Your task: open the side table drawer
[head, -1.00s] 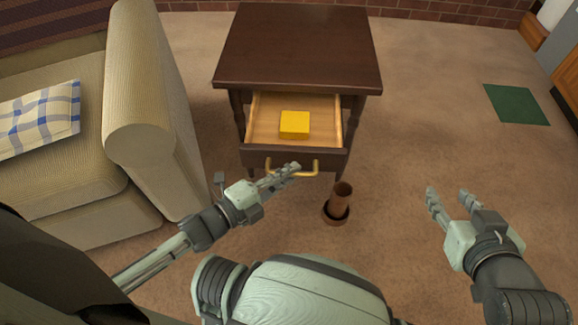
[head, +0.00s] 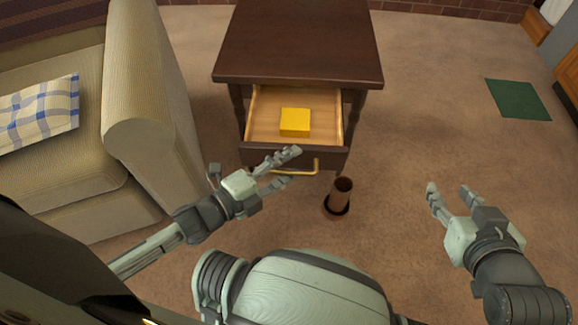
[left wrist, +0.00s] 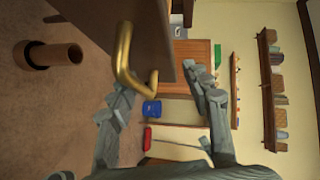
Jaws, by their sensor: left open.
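The dark brown side table (head: 300,42) stands ahead with its drawer (head: 258,110) pulled out. A yellow block (head: 295,121) lies inside the drawer. The brass handle (head: 316,168) is on the drawer front, and its left part is hidden behind my left gripper (head: 286,168). That gripper is open at the handle, with its fingers spread. In the left wrist view the handle (left wrist: 124,58) shows beyond and between the fingers (left wrist: 163,98), closer to the left finger; I cannot tell whether they touch. My right gripper (head: 450,191) is open and empty over the floor at right.
A beige sofa (head: 150,120) with a checked cushion (head: 40,112) stands close on the left. A brown pot-like cylinder (head: 341,192) stands on the floor just right of the handle. A green mat (head: 517,99) lies at right.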

